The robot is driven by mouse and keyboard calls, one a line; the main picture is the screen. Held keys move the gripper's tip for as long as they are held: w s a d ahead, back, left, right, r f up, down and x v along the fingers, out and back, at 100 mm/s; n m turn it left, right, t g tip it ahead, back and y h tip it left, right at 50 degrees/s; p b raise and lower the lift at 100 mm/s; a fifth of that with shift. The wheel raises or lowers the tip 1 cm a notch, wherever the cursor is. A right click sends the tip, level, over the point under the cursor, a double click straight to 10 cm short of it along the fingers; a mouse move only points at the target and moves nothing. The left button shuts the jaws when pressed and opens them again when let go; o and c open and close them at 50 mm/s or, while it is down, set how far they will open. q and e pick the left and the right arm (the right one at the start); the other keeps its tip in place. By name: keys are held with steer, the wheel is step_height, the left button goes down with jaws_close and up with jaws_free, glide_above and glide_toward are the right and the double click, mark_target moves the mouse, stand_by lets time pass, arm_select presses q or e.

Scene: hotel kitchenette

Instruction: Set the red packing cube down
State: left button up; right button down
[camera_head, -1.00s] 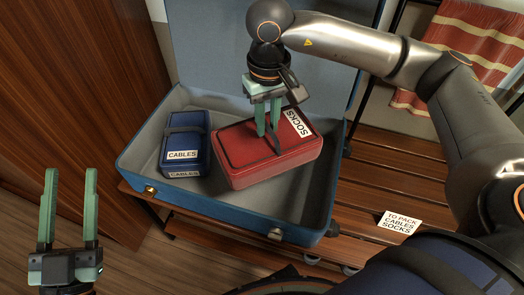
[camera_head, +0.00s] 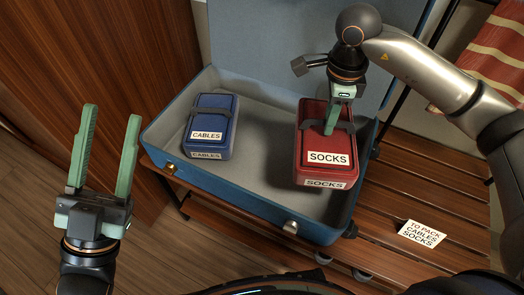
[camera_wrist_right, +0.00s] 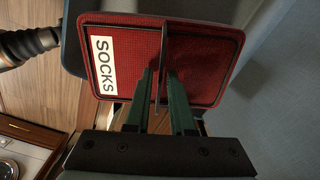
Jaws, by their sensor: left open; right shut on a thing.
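The red packing cube (camera_head: 313,146), labelled SOCKS, is at the right end of the open blue suitcase (camera_head: 240,198), squared up with its label toward me. It overlaps the suitcase's right wall in the picture; I cannot tell whether its underside touches the suitcase floor. My right gripper (camera_head: 331,127) is shut on the cube's dark top strap from above; the right wrist view shows the fingers (camera_wrist_right: 160,85) either side of the strap. A blue packing cube (camera_head: 213,122), labelled CABLES, sits in the suitcase's left part. My left gripper (camera_head: 107,148) is open and empty, left of the suitcase.
The suitcase rests on a slatted wooden rack (camera_head: 440,190). A card (camera_head: 422,233) reading TO PACK, CABLES, SOCKS lies on the slats at right. A striped red towel (camera_head: 490,65) hangs at the upper right. Bare suitcase floor (camera_head: 265,155) shows between the two cubes.

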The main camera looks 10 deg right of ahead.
steer(key=m, duration=0.1)
steer(key=f+m, duration=0.1)
steer(key=m, duration=0.2)
steer(key=shift+w+d+f, duration=0.2)
steer(key=shift+d, duration=0.1)
step_height(320, 180, down, 10)
steer(key=b, duration=0.3)
arm_select(q)
steer(key=shift+s+d+f+m+h, duration=0.25)
steer(key=shift+s+f+m+h, duration=0.25)
steer(key=shift+s+f+h, duration=0.4)
steer(key=shift+w, duration=0.15)
arm_select(e)
steer(key=shift+f+b, duration=0.2)
steer(key=shift+b, duration=0.2)
steer(key=c, duration=0.8)
jaws_free()
steer(key=shift+o, duration=0.2)
